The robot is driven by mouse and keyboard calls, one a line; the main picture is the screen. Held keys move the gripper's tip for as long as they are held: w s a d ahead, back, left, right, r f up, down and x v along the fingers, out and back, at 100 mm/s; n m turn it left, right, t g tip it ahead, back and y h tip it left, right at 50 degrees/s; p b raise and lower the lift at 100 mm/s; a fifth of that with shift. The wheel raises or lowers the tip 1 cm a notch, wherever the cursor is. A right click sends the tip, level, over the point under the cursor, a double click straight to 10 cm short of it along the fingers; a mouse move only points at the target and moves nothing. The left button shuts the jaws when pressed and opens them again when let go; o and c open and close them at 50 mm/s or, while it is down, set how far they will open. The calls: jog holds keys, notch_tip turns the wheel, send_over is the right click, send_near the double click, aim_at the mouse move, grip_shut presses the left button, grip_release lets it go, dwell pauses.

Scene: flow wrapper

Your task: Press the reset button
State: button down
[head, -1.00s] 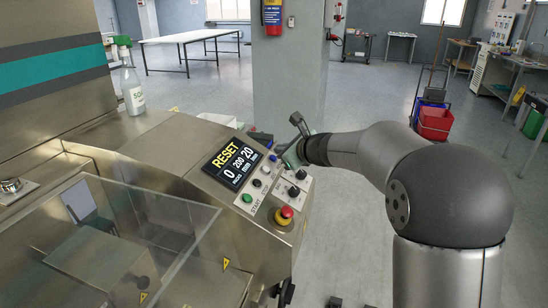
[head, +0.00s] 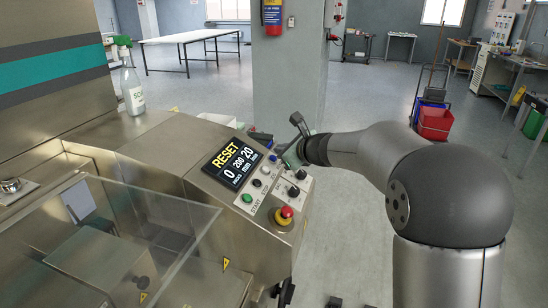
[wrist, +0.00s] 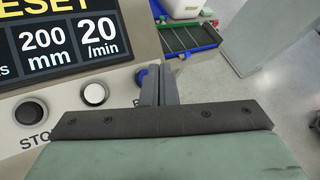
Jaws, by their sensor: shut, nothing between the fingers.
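The control panel (head: 262,182) on the steel machine carries a display (head: 233,163) reading RESET, 0, 200 mm and 20 /min. Below the display run a green START button (head: 247,198), a black STOP button (wrist: 31,112), a white button (wrist: 95,94) and a blue button (head: 273,158). The blue button's label is not readable. My gripper (wrist: 158,72) is shut and empty, its fingertips close beside the blue button. In the wrist view the fingers partly cover the blue button (wrist: 140,77); I cannot tell whether they touch it.
A red emergency stop (head: 286,212) on a yellow base and black knobs (head: 294,191) sit on the same panel. A clear guard (head: 130,225) covers the machine's front left. A spray bottle (head: 132,90) stands on top. Behind the panel is a blue-edged tray (wrist: 190,40).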

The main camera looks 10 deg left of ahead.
jog(key=shift+f, duration=0.15)
jog(key=shift+a+f+b, duration=0.2)
jog(key=shift+f+b, duration=0.05)
jog(key=shift+b, duration=0.2)
jog(key=shift+a+f+b, duration=0.25)
jog(key=shift+f+b, duration=0.2)
dwell(0.5)
jog(key=shift+r, duration=0.1)
jog(key=shift+d+r+p, duration=0.45)
jog(key=shift+r+p, duration=0.15)
jog(key=shift+r, duration=0.1)
jog(key=r+p, duration=0.1)
jog(key=d+r+p, duration=0.1)
jog(key=r, duration=0.1)
jog(key=d+r+p, duration=0.1)
jog(key=shift+s+d+r, duration=0.15)
jog(key=shift+s+r, duration=0.1)
dwell(0.3)
dwell(0.4)
